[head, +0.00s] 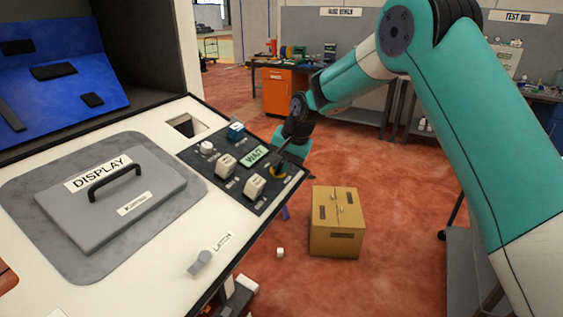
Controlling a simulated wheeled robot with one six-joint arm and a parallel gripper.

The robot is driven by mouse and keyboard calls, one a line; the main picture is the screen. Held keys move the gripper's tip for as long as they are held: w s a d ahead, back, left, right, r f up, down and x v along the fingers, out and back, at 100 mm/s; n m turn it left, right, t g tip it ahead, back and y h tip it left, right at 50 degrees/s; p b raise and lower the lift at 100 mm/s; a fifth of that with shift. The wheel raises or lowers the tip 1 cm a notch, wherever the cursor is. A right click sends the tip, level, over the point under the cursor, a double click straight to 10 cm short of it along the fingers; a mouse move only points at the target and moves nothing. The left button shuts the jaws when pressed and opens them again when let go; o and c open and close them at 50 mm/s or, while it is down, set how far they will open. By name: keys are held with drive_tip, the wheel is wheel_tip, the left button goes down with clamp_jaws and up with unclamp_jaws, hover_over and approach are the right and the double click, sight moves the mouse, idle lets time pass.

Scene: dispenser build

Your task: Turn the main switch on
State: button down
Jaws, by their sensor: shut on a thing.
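A black control panel (237,190) is set in the right end of the white console top. At its right edge is a round switch with a yellow base (278,173), which I take for the main switch; its label is too small to read. My gripper (282,162) reaches down onto this switch from above and is shut on it. The fingers hide most of the knob, so which way it is turned cannot be told. A green display (254,156) beside it reads WAIT.
A grey DISPLAY lid (120,215) with a black handle and a LATCH knob (201,262) lie left. A cardboard box (336,240) stands on the floor to the right.

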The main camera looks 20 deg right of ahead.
drive_tip(key=shift+d+r+m, duration=0.1)
drive_tip(key=shift+m, duration=1.1)
drive_tip(key=shift+w, duration=0.1)
drive_tip(key=c, duration=1.2)
unclamp_jaws()
drive_tip(key=shift+d, duration=0.1)
drive_tip(key=shift+o, duration=0.2)
drive_tip(key=b+v, duration=0.3)
drive_tip(key=v, duration=1.4)
drive_tip(key=shift+b, duration=0.35)
